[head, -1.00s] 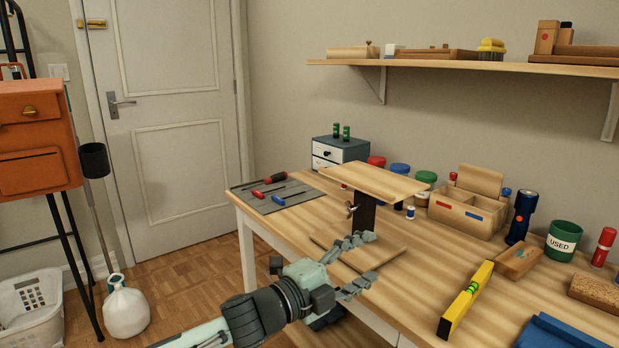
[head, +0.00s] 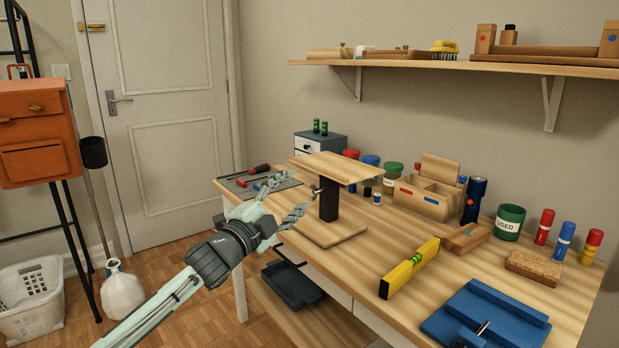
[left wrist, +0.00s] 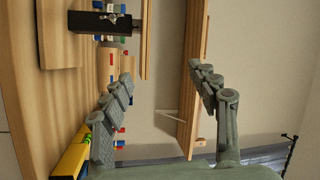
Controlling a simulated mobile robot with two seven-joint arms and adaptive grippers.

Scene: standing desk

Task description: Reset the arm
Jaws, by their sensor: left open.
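My left gripper (head: 275,212) is open and empty in the head view, in front of the desk's left front edge. It is near the small wooden stand (head: 335,168), which has a black post and a flat wooden top, and it appears apart from it. In the left wrist view its two fingers (left wrist: 165,100) are spread wide with nothing between them; the stand's black post (left wrist: 98,22) shows at the upper left. My right gripper is in neither view.
The desk (head: 400,235) holds a yellow level (head: 410,268), a blue vise-like tool (head: 485,315), a wooden organizer (head: 425,195) and a green "USED" cup (head: 509,222). A shelf (head: 450,66) hangs above. Floor by the door (head: 165,120) is open.

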